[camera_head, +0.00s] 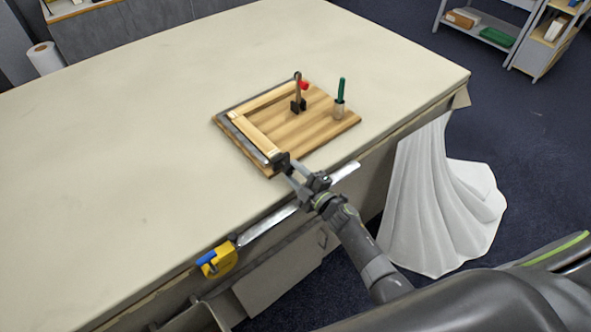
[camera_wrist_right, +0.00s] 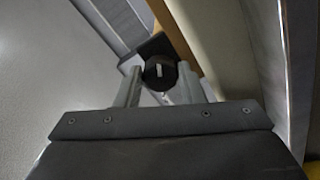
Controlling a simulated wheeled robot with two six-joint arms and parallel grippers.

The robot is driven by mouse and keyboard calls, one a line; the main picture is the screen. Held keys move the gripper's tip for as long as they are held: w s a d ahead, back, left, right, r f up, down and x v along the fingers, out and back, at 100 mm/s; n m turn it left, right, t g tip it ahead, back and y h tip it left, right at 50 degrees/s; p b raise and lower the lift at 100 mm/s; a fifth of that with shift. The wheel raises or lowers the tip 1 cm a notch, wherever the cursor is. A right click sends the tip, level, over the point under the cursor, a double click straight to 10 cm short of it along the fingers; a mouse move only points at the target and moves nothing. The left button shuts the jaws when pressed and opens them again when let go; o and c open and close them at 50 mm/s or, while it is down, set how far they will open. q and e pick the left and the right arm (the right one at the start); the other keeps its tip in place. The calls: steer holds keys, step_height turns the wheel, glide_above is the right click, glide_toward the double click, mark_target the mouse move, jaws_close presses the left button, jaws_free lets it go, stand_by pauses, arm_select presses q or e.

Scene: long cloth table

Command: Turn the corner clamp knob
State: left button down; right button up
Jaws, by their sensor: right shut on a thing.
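A wooden board (camera_head: 318,125) lies near the table's front edge, with a light wooden frame (camera_head: 256,136) and a dark grey rail (camera_head: 243,138) along its left side. The dark corner clamp (camera_head: 279,158) sits at the board's near corner, partly hidden by my gripper. In the right wrist view its black round knob (camera_wrist_right: 160,73) shows a white mark, tilted slightly from upright. My right gripper (camera_head: 286,166) is at the knob; its fingers (camera_wrist_right: 160,88) stand on both sides, shut on it. My left gripper is not in view.
A clamp with a red tip (camera_head: 299,93) and a green-handled tool in a holder (camera_head: 340,98) stand upright on the board. A yellow and blue tape measure (camera_head: 219,260) lies at the front edge, by a long metal strip (camera_head: 268,222). The table's left side is clear.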

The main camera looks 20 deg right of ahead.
steer(key=shift+m+p, duration=0.35)
steer(key=shift+m, duration=0.55)
steer(key=o, duration=1)
steer(key=shift+s+f, duration=0.1)
steer(key=shift+c, duration=0.2)
steer(key=shift+d+f, duration=0.1)
